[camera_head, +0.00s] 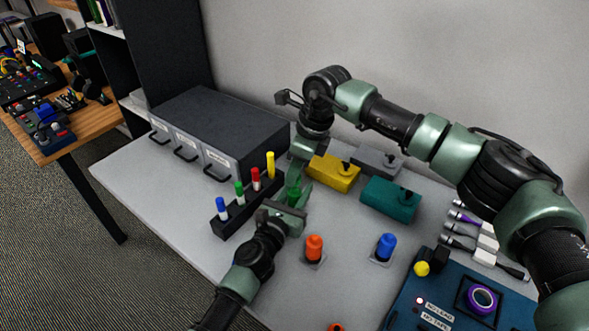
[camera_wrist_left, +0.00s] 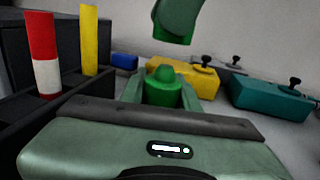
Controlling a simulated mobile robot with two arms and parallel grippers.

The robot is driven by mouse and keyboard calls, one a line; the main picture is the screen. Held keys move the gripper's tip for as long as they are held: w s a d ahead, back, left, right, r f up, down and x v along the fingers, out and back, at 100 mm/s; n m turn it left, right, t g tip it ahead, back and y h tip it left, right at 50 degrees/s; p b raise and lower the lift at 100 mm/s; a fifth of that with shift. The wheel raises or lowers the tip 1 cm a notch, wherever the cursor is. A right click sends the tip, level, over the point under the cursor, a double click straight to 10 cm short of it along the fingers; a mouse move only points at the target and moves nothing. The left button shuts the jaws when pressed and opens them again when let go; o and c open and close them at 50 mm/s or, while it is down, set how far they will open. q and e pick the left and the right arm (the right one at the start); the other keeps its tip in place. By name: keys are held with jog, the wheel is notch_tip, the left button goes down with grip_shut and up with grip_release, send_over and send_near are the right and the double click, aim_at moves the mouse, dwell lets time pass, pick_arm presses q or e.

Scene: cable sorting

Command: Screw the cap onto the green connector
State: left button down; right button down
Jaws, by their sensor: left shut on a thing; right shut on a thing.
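The green connector (camera_head: 293,191) stands upright between the fingers of my left gripper (camera_head: 288,208), which is shut on it. In the left wrist view the connector (camera_wrist_left: 162,90) shows a stepped, narrower top. My right gripper (camera_head: 303,152) is above it, shut on a green piece that seems to be the cap. In the left wrist view only the bright green lower edge of the cap (camera_wrist_left: 174,40) shows below the right gripper's fingers (camera_wrist_left: 180,14). The cap is apart from the connector, above it and slightly to the right in that view.
A dark rack (camera_head: 231,222) holds blue, green, red and yellow sticks beside the drawer unit (camera_head: 215,125). Yellow (camera_head: 335,175), teal (camera_head: 390,203) and grey boxes stand behind. Orange (camera_head: 314,247) and blue (camera_head: 385,247) pieces stand in front, near a blue panel (camera_head: 450,305).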

aim_at(295, 200)
jog(key=shift+f, duration=0.1)
jog(key=shift+f, duration=0.8)
jog(key=shift+f, duration=0.55)
